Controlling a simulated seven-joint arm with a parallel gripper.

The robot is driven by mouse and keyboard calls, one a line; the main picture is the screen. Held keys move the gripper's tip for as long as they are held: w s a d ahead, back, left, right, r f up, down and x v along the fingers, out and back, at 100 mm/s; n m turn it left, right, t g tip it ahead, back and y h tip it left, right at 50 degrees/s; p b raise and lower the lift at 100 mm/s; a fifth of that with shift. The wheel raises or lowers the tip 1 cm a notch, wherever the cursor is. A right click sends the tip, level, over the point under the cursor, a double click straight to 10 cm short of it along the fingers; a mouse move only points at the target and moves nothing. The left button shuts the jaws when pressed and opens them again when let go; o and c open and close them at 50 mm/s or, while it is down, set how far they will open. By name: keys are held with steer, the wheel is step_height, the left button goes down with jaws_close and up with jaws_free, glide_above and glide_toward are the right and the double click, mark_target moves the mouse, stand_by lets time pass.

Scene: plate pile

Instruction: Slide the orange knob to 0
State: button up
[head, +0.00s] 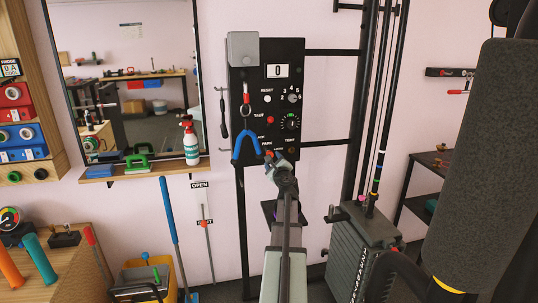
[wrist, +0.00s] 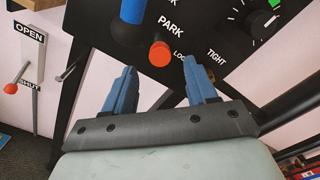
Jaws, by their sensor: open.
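A black panel (head: 262,90) is fixed upright in the head view. Its small window (head: 277,71) reads 0. In the wrist view, a red-orange round knob (wrist: 160,54) sits on the panel below the word PARK, beside partly cut-off lettering. Whether it is the task's orange knob I cannot tell. My gripper (wrist: 159,80) has two blue fingers spread apart with nothing between them. The knob shows just beyond the gap between the fingertips; contact is not visible. In the head view, my gripper (head: 273,160) is at the panel's lower edge and largely covers this area.
A blue hook-shaped handle (head: 251,146) hangs at the panel's lower left; a blue bar (wrist: 132,12) stands beside the knob. A red-knobbed lever (wrist: 10,88) is by the OPEN/SHUT plate (wrist: 29,46). A weight stack (head: 362,258) and dark padded roller (head: 470,165) crowd the right.

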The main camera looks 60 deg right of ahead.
steer(key=x, duration=0.8)
steer(key=shift+f, duration=0.1)
jaws_close()
stand_by(0.4)
